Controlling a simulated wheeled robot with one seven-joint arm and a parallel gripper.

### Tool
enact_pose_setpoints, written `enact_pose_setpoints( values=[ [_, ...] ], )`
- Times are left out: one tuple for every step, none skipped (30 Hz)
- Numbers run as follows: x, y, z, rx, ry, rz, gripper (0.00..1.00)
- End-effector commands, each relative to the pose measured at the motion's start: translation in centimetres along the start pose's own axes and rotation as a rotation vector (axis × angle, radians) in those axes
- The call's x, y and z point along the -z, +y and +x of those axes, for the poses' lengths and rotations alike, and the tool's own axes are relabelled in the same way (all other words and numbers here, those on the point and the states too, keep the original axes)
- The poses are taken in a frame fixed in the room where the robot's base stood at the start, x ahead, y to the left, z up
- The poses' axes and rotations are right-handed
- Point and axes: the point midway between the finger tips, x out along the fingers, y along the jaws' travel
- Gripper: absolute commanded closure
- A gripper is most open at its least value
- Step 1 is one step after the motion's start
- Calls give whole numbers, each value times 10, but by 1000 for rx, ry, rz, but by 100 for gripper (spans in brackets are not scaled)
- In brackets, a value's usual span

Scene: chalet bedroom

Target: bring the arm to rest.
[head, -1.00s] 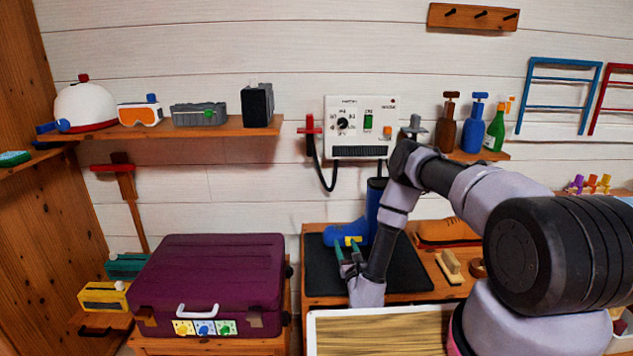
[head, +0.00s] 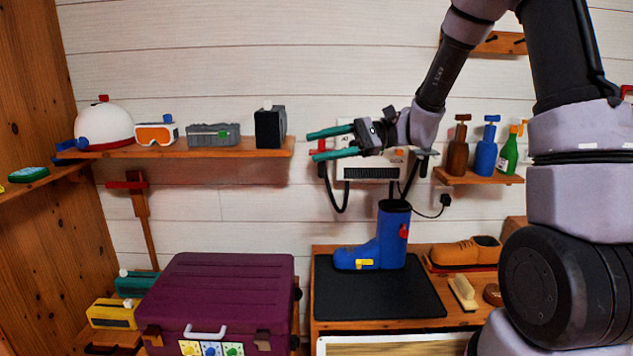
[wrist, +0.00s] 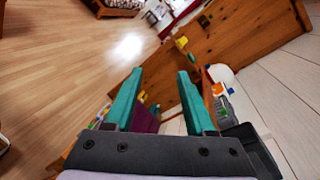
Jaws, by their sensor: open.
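My gripper (head: 332,145) is raised in front of the wall, level with the upper shelf, its two green fingers apart and pointing left in the head view. Nothing is between the fingers. In the wrist view the open fingers (wrist: 158,95) point towards the wooden side wall and the floor. My arm rises on the right and bends over at the top of the head view. The gripper hides part of the white wall panel (head: 372,174).
A blue boot (head: 390,238) stands on a black mat (head: 400,300) below. The upper shelf (head: 180,148) holds a white helmet (head: 105,127), goggles and dark boxes. Spray bottles (head: 486,150) stand on the right shelf. A purple suitcase (head: 220,290) sits lower left.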

Motion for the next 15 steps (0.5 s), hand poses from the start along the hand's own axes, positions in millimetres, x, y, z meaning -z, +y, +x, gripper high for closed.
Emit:
enact_pose_setpoints(
  values=[
    [-17,7,-6,-68,48,-45,45],
    [-24,13,-10,-109,78,-67,45],
    [-34,21,-16,-163,121,-95,45],
    [-40,27,-20,-202,155,-117,45],
    [-46,33,-25,-239,191,-138,45],
    [-54,41,-33,-287,240,-166,45],
    [-59,46,-39,-320,280,-188,45],
    [-64,51,-46,-353,320,-210,45],
    [-70,58,-55,-395,375,-240,45],
    [-75,63,-62,-424,418,-263,45],
    [-79,68,-70,-451,462,-284,45],
    [-84,73,-80,-485,522,-315,45],
    [-89,77,-89,-509,568,-338,45],
    [-93,80,-97,-531,615,-361,45],
    [-98,85,-108,-558,679,-393,45]
  ],
)
